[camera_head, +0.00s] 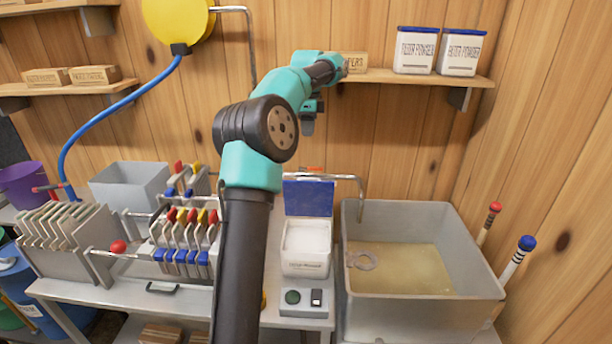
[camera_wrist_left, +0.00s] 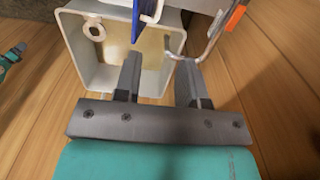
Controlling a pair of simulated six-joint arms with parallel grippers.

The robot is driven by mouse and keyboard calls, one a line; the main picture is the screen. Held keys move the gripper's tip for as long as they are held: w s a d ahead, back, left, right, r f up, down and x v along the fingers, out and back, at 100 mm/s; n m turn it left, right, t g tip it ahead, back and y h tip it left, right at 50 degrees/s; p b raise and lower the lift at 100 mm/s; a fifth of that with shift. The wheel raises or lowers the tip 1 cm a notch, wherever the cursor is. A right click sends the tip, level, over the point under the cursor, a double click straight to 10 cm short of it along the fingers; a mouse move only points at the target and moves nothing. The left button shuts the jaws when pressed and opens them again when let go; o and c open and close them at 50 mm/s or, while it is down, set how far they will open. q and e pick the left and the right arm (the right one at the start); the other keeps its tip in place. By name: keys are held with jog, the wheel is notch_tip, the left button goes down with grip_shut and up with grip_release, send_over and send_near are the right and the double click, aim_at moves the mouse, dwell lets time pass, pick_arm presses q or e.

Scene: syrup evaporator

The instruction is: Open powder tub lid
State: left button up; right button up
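The white powder tub (camera_head: 304,262) stands on the bench left of the basin, with white contents showing. Its blue lid (camera_head: 308,198) is raised upright at the tub's back edge. The lid's blue edge (camera_wrist_left: 137,18) also shows near the top of the left wrist view. My left gripper (camera_head: 308,128) hangs in the air below the shelf, above and behind the lid and apart from it. In the left wrist view its two fingers (camera_wrist_left: 160,78) are spread with nothing between them. My right gripper is not visible.
A grey basin (camera_head: 480,276) holds yellowish liquid and a pale ring. A bent metal pipe (camera_head: 345,177) passes behind the lid. Two lidded white tubs (camera_head: 415,52) stand on the wall shelf (camera_head: 400,76). A rack of coloured handles (camera_head: 185,235) stands to the left.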

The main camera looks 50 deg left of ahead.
pick_arm(q)
send_over(309, 195)
jog(key=w+a, duration=0.2)
jog(key=a, duration=0.1)
notch_tip(309, 195, down, 17)
jog(key=shift+f, duration=0.1)
grip_shut()
dwell(0.4)
